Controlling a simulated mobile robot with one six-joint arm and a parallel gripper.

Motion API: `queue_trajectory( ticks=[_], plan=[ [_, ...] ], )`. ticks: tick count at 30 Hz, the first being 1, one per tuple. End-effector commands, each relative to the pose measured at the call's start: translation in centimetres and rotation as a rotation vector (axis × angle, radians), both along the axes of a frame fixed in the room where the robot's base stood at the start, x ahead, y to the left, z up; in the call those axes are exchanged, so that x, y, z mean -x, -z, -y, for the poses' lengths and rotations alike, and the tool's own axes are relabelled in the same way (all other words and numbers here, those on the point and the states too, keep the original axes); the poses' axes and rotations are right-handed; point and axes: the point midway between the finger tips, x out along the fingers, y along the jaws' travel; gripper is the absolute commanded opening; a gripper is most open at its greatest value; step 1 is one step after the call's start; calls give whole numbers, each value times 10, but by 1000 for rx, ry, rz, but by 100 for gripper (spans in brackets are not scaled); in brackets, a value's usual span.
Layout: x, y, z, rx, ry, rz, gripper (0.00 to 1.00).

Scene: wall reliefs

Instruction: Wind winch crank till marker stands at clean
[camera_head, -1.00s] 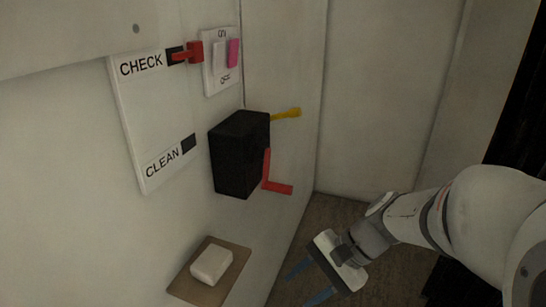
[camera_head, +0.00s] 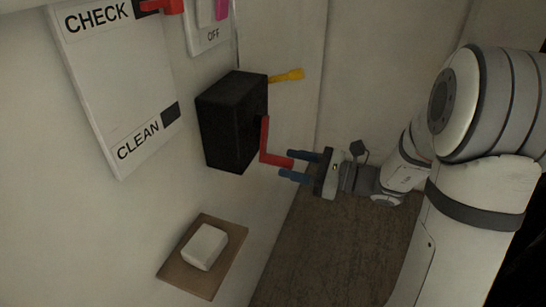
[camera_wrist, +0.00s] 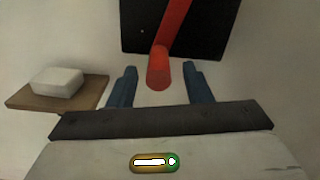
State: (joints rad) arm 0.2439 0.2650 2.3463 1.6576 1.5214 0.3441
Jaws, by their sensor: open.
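The winch is a black box (camera_head: 228,125) on the wall, with a red crank (camera_head: 266,145) on its right side. The crank's handle end points right, toward my gripper (camera_head: 297,166). My gripper is open, its blue fingers at the handle's tip. In the wrist view the red crank handle (camera_wrist: 159,70) lies between the two finger lines, just ahead of my gripper (camera_wrist: 157,88); contact cannot be told. The red marker (camera_head: 174,6) is at the top edge beside the CHECK label on the white board (camera_head: 115,85). The CLEAN label (camera_head: 138,140) is lower, with a dark square beside it.
A yellow lever (camera_head: 287,76) sticks out behind the black box. A switch plate (camera_head: 208,38) marked OFF with a pink part is above. A wooden shelf (camera_head: 172,272) with a white block (camera_head: 205,247) juts out below; it also shows at left in the wrist view.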

Motion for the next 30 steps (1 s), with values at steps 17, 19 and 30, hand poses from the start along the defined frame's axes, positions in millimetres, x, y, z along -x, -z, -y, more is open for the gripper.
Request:
queue_trajectory(
  ticks=[17, 19, 30],
  plan=[
    [-18, 0, -51, 1, 0, 1, 45],
    [-18, 0, -51, 2, 1, 0, 45],
    [-18, 0, -50, 2, 1, 0, 21]
  ],
)
